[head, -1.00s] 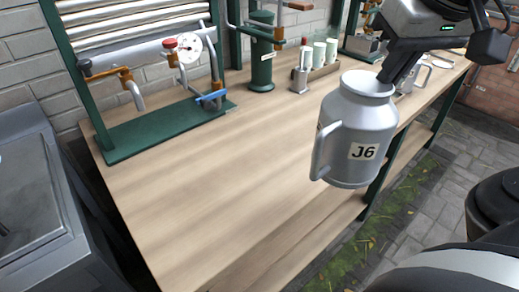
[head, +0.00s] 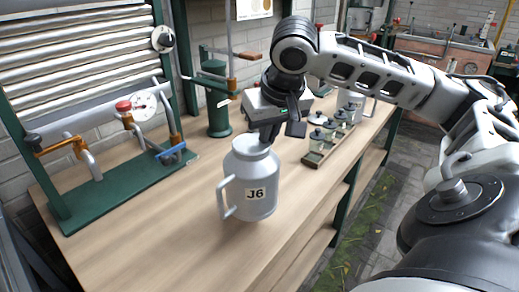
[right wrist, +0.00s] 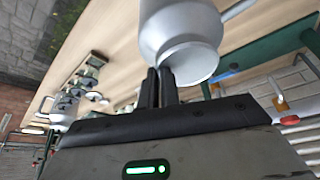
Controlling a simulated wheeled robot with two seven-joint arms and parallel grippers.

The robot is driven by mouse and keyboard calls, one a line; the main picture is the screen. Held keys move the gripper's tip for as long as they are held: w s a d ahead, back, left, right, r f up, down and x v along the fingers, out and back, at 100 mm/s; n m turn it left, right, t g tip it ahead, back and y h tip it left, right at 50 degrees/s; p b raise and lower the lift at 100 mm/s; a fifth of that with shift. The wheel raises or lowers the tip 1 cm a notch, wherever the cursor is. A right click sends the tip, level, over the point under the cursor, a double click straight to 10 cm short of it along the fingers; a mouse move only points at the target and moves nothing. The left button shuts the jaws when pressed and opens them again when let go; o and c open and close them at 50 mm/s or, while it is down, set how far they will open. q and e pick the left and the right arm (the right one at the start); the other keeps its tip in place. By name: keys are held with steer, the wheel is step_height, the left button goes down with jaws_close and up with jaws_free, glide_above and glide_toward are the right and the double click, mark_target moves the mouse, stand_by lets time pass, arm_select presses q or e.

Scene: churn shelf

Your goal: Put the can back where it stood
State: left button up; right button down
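The can is a grey metal milk can (head: 262,190) labelled J6, with a side handle at its left. It is upright over the wooden bench (head: 150,215), in the middle of the head view. I cannot tell whether its base touches the bench. My right gripper (head: 269,138) is at its mouth from above, with its fingers close together on the rim. In the right wrist view the can (right wrist: 180,30) is at the top, and the fingers (right wrist: 160,85) meet its rim. My left gripper is in neither view.
A green stand with pipes and a gauge (head: 125,185) is left of the can. A green pump (head: 217,105) stands behind it. A tray of dark-lidded jars (head: 318,157) and another grey can (head: 352,103) are to the right. Bare bench lies in front and left.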

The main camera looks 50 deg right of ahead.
mark_target(245, 182)
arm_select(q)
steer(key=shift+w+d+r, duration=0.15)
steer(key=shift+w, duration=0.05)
arm_select(e)
steer(key=x, duration=0.6)
steer(key=shift+w+a, duration=0.15)
steer(key=shift+a, duration=0.25)
steer(key=shift+f, duration=0.2)
steer(key=c, duration=1.6)
jaws_free()
steer(key=shift+c, duration=0.2)
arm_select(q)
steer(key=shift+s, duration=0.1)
